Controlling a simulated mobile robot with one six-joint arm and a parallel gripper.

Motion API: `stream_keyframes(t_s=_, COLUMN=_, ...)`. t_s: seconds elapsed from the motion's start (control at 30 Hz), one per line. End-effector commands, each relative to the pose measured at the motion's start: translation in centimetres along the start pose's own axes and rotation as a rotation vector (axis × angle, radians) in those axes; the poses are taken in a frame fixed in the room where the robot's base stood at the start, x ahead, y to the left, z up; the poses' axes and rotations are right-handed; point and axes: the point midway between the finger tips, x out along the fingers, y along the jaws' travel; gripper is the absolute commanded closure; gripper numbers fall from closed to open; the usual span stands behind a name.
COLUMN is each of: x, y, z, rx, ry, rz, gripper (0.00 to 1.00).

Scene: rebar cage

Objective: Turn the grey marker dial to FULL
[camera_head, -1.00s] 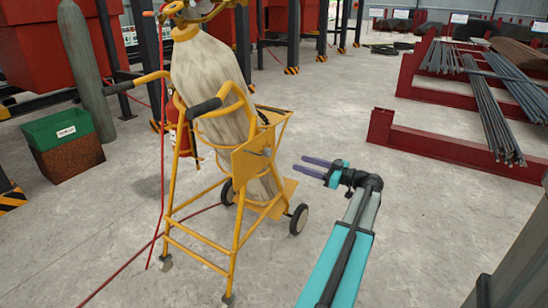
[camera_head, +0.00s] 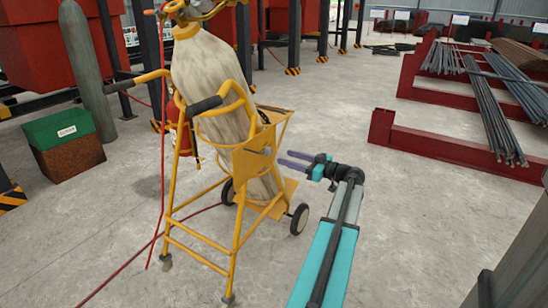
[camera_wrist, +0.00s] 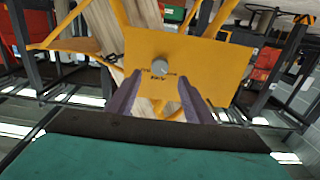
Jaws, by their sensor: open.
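The grey marker dial (camera_wrist: 160,66) is a small round knob on a yellow plate (camera_wrist: 205,65) in the wrist view. Dark lettering sits beside it and looks upside down; I cannot read it or tell where the dial points. My gripper (camera_wrist: 160,82) is open, with its two purple fingers on either side of the dial's line. It looks still short of the plate, with nothing between the fingers. In the head view my gripper (camera_head: 284,158) is just right of the yellow trolley's plate (camera_head: 250,163); the dial cannot be made out there.
The yellow trolley (camera_head: 238,243) carries a large pale cylinder (camera_head: 207,80) and stands on wheels. A red hose (camera_head: 135,260) runs along the floor. A green bin (camera_head: 58,128) is at the left. Red racks with bars (camera_head: 455,150) stand at the right. The floor between is clear.

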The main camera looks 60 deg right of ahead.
Motion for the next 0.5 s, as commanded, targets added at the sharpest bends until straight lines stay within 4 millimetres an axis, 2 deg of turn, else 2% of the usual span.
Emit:
stream_keyframes(t_s=0.3, x=4.6, y=0.0, z=0.1, rx=-0.001, ry=0.000, rz=-0.001, gripper=0.53)
stream_keyframes(t_s=0.5, x=6.3, y=0.1, z=0.0, rx=-0.001, ry=0.000, rz=0.000, gripper=0.53)
